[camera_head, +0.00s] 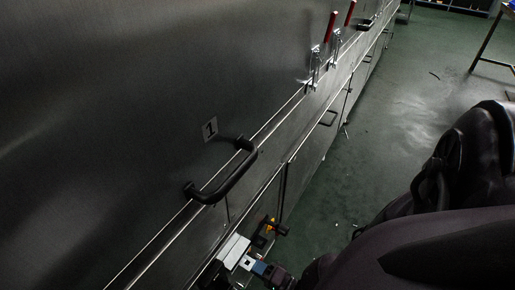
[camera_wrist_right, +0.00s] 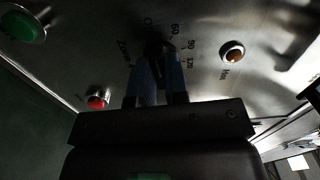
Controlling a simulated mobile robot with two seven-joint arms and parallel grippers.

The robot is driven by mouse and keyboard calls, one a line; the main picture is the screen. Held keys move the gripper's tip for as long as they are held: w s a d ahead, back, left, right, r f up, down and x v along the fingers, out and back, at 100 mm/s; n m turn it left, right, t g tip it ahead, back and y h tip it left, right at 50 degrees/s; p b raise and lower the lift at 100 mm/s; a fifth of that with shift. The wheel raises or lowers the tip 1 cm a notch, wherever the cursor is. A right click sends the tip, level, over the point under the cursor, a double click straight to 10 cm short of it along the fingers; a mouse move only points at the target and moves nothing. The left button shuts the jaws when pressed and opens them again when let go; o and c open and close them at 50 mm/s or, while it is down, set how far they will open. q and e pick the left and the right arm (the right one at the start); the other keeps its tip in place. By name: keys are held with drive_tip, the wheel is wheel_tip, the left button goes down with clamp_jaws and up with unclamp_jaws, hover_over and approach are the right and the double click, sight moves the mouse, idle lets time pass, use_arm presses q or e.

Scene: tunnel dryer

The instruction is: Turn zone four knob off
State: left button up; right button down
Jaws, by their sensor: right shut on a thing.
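A dark knob (camera_wrist_right: 153,46) sits on the steel control panel, in the upper middle of the right wrist view. In the head view, part of my right gripper (camera_head: 262,269) shows low in the middle, beside the machine's front. My left gripper is in neither view.
The panel has a green button (camera_wrist_right: 25,21), a red button (camera_wrist_right: 98,98) and an amber lamp (camera_wrist_right: 232,54). The head view shows a black handle (camera_head: 226,178) by a "1" label and red-handled clamps (camera_head: 330,27). Green floor (camera_head: 400,75) lies open to the right.

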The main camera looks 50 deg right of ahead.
drive_tip(key=shift+s+f+n, duration=0.1)
drive_tip(key=shift+s+n, duration=0.05)
drive_tip(key=shift+n, duration=0.75)
drive_tip(key=c, duration=1.1)
unclamp_jaws()
drive_tip(key=shift+c, duration=0.2)
use_arm(q)
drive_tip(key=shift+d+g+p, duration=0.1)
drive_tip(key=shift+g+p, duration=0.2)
drive_tip(key=shift+p, duration=0.2)
use_arm(e)
drive_tip(key=s, duration=1)
drive_tip(key=shift+s+d, duration=0.4)
drive_tip(key=shift+d, duration=0.05)
